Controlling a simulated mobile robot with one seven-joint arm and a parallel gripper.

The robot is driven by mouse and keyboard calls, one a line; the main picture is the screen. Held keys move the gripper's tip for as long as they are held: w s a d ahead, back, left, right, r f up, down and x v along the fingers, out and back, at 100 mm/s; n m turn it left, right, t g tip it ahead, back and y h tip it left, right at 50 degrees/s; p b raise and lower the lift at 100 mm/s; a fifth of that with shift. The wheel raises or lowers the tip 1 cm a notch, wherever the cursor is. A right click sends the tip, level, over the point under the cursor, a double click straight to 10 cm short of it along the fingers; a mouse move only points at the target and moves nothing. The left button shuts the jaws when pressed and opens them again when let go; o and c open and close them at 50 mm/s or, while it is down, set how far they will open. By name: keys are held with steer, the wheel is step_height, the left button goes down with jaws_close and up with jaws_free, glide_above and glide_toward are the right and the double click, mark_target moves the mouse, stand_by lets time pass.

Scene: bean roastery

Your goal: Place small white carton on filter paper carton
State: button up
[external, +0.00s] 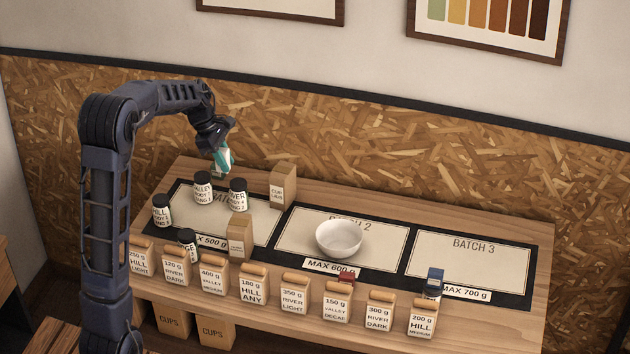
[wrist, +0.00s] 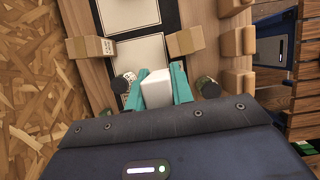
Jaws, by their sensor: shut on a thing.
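In the external view the carton is mostly hidden by the fingers. Two brown cartons stand near the first mat: one at its front edge (external: 240,238), also in the wrist view (wrist: 186,42), and one labelled like "CUP LIDS" (external: 283,187) at the back. The front carton's label is too small to read; it may be the filter paper carton.
Several dark-lidded jars (external: 203,189) stand on and around the left mat, close to my gripper. A white bowl (external: 339,239) sits on the Batch 2 mat. Several labelled bags (external: 294,293) line the front edge. The Batch 3 mat (external: 470,262) is mostly clear.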

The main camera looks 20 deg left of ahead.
step_height(320, 180, up, 7)
glide_above(247, 224)
steer(key=a, duration=0.2)
step_height(247, 224, down, 20)
steer(key=shift+d+r, duration=0.1)
steer(key=shift+r, duration=0.1)
steer(key=shift+f, duration=0.1)
steer(key=o, duration=1)
steer(key=shift+c, duration=0.2)
